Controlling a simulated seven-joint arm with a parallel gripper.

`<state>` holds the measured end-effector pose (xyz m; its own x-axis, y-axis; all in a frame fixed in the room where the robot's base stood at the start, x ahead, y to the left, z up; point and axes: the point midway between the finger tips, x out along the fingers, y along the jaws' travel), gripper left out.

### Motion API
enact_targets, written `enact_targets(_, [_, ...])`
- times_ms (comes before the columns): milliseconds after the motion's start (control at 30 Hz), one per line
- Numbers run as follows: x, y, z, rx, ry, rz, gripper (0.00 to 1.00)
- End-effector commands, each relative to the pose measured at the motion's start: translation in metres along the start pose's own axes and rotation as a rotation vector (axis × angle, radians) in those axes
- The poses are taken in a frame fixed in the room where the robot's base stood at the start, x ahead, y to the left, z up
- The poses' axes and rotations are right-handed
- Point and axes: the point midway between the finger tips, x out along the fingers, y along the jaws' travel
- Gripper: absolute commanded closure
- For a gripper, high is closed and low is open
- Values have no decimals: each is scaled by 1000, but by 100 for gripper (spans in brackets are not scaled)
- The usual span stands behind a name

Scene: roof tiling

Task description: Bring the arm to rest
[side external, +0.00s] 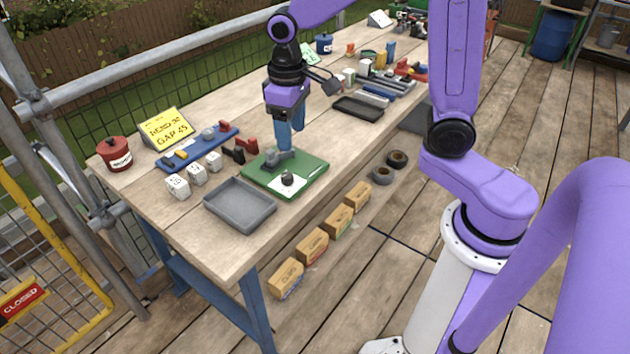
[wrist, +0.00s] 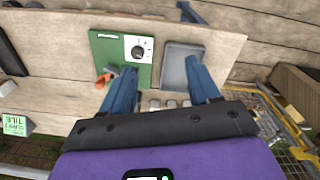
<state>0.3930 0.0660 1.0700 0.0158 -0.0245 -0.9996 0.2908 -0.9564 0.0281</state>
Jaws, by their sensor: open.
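My gripper (side external: 291,138) hangs over the wooden workbench with its blue fingers pointing down, above the rear part of a green board (side external: 313,168). In the wrist view the two fingers (wrist: 160,88) are spread wide apart with nothing held between them. A grey piece (side external: 279,160) lies on the board just below the fingertips in the side view; I cannot tell whether they touch. A white card with a dark round knob (side external: 287,178) sits at the board's front.
An empty grey tray (side external: 240,205) lies left of the board. White numbered blocks (side external: 177,186), a blue rack (side external: 197,149), a red pot (side external: 115,153) and a yellow sign (side external: 166,129) stand on the left. A black tray (side external: 358,108) and tools lie farther back.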

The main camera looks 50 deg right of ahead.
Motion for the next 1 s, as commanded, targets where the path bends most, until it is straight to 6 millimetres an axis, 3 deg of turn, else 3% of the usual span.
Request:
enact_targets(500, [-9, -46, 110, -421, 20, -22, 39])
enact_targets(800, [-8, -54, 180, -660, 29, -35, 39])
enact_targets(1000, [-6, -54, 213, -768, 32, -41, 39])
